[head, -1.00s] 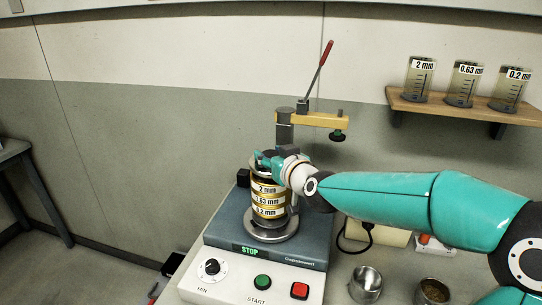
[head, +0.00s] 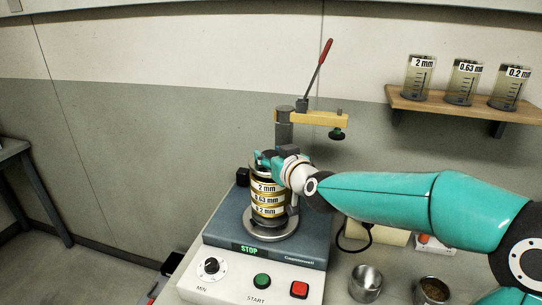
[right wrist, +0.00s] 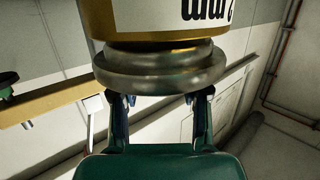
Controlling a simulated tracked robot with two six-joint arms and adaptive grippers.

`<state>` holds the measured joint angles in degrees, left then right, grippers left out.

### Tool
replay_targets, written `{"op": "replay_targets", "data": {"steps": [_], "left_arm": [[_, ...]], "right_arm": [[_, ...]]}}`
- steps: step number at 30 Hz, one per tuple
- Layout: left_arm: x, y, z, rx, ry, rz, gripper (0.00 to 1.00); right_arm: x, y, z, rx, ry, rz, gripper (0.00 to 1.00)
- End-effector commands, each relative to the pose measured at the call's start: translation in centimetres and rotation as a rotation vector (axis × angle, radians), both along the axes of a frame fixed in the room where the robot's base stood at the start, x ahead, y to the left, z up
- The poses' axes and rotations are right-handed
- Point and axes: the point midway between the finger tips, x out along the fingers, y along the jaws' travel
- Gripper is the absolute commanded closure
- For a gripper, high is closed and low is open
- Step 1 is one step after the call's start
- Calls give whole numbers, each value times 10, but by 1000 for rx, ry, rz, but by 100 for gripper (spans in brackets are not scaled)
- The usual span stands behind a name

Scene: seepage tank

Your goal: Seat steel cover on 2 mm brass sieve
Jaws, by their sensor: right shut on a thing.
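The 2 mm brass sieve (head: 268,188) is the top one of an upright stack on the shaker, above the 0.63 mm and 0.2 mm sieves. In the right wrist view, which is upside down, the sieve (right wrist: 160,25) shows its brass edge and label. The steel cover (right wrist: 160,70) lies against that edge, with no clear gap; I cannot tell whether it is fully down. My right gripper (right wrist: 162,102) is shut on the cover. In the head view the right gripper (head: 268,158) is at the stack's top and hides most of the cover. My left gripper is out of view.
The shaker (head: 265,252) has a clamp arm (head: 312,118) with a red lever (head: 320,65) behind the stack. A metal cup (head: 366,283) and a filled bowl (head: 432,291) stand at right. Labelled beakers stand on a wall shelf (head: 455,104).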

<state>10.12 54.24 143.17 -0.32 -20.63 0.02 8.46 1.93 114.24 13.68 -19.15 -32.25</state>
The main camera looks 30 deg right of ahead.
Motion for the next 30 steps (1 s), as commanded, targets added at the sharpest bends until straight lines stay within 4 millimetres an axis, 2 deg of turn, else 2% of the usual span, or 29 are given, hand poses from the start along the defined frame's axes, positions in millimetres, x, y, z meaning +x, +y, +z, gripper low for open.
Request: {"op": "replay_targets", "data": {"steps": [17, 18, 21, 23, 30], "left_arm": [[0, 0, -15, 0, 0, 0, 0], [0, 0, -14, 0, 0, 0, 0], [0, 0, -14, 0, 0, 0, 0], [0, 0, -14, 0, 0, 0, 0], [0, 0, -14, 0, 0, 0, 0]], "right_arm": [[0, 0, -16, 0, -1, -1, 97], [0, 0, -15, -1, -2, -1, 51], [0, 0, -14, 0, -1, -1, 35], [0, 0, -14, 0, -1, -1, 25], [0, 0, -15, 0, 1, 0, 25]]}}
